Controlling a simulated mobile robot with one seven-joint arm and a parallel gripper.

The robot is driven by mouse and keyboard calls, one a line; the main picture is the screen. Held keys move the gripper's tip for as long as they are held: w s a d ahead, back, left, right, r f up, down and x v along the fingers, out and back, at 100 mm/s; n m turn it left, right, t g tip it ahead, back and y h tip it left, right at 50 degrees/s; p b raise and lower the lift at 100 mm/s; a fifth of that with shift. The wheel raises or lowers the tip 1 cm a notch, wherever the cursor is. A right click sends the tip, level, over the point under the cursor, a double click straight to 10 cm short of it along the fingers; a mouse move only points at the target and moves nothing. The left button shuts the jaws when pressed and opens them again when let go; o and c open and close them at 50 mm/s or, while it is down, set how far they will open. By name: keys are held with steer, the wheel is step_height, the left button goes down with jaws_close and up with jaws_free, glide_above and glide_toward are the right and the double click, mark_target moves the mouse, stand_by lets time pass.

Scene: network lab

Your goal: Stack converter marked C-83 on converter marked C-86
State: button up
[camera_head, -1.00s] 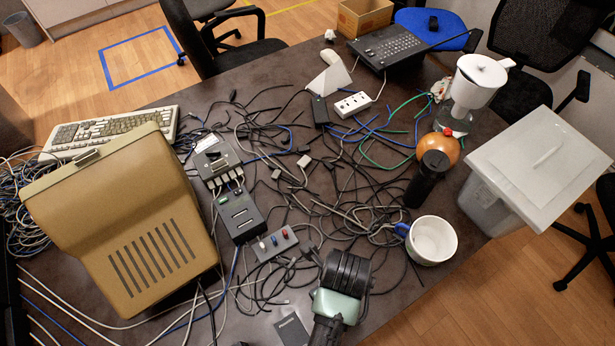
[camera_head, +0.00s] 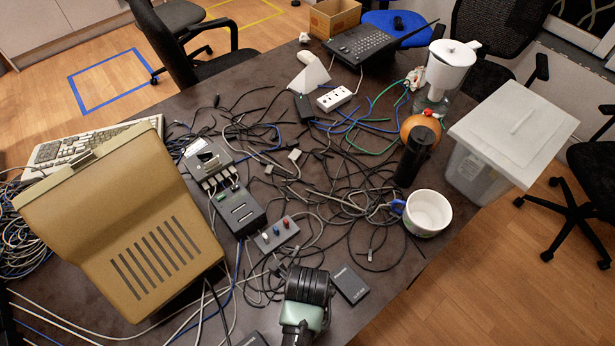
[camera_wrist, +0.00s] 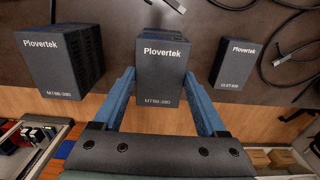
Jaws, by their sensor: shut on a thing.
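Three dark grey boxes printed "Plovertek" show in the wrist view: one at the left (camera_wrist: 62,62), one in the middle (camera_wrist: 163,68) and a smaller-looking one at the right (camera_wrist: 232,65). Their lower markings are too small to read surely, so I cannot tell which is C-83 or C-86. My gripper (camera_wrist: 160,76) has its blue fingers shut on the middle box, one on each side. I cannot tell whether that box is clear of the table. In the head view, one dark box (camera_head: 350,284) lies near the front edge, and another (camera_head: 252,340) is cut off at the bottom.
Tangled cables (camera_head: 330,185) cover the middle of the table. A grey button box (camera_head: 277,234) and a white mug (camera_head: 428,213) stand near the front. A large beige monitor (camera_head: 120,240) fills the left side; a lidded bin (camera_head: 515,130) is at the right.

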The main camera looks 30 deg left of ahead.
steer(key=shift+f, duration=1.45)
steer(key=shift+f, duration=0.15)
steer(key=o, duration=1.6)
step_height(320, 180, up, 12)
steer(key=shift+r, duration=0.2)
